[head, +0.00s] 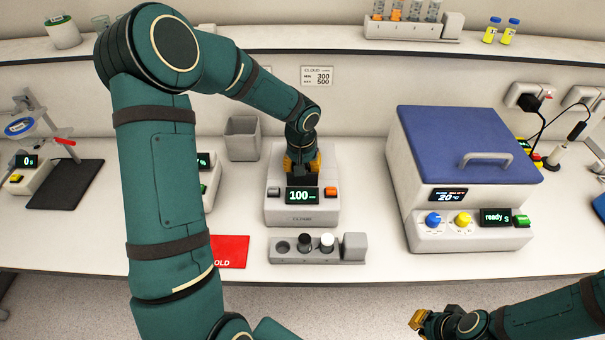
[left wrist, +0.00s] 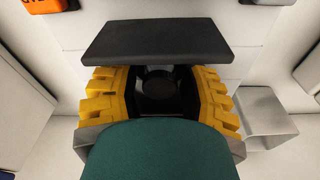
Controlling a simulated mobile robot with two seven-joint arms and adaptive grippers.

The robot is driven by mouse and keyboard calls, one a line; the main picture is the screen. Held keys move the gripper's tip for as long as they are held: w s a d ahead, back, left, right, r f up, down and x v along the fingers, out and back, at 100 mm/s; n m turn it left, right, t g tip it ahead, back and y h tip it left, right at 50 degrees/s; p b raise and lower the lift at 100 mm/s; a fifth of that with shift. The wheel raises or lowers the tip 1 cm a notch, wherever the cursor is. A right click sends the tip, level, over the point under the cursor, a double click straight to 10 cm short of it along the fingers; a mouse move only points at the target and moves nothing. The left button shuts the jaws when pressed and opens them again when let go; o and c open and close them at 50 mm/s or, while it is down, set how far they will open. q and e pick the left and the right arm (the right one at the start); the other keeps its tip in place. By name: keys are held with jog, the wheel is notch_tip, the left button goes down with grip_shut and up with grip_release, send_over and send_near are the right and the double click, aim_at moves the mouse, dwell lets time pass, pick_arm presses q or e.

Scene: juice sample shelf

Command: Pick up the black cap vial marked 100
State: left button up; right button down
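My left gripper (head: 303,168) is over the grey meter (head: 303,213), whose display reads 100. In the left wrist view the yellow fingers of the left gripper (left wrist: 160,95) stand apart on either side of a dark round shape (left wrist: 160,86), which looks like a black cap in the meter's well; contact is not clear. A black flat plate (left wrist: 150,40) lies beside it. Another black-capped vial (head: 304,241) stands in the small rack (head: 300,258), beside a white-capped vial (head: 327,241) and an empty hole. No mark on a vial is legible. My right gripper (head: 418,321) is at the front, off the bench.
A blue-lidded box (head: 460,140) stands right of the meter. A grey open bin (head: 242,138) stands behind it to the left. A red mat (head: 230,251) lies left of the rack, partly behind my left arm. A shelf (head: 300,40) runs along the back.

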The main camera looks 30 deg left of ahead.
pick_arm(q)
grip_shut()
jog(key=shift+r, duration=0.1)
notch_tip(320, 180, up, 18)
jog(key=p, duration=0.1)
jog(key=shift+p, duration=0.3)
dwell(0.3)
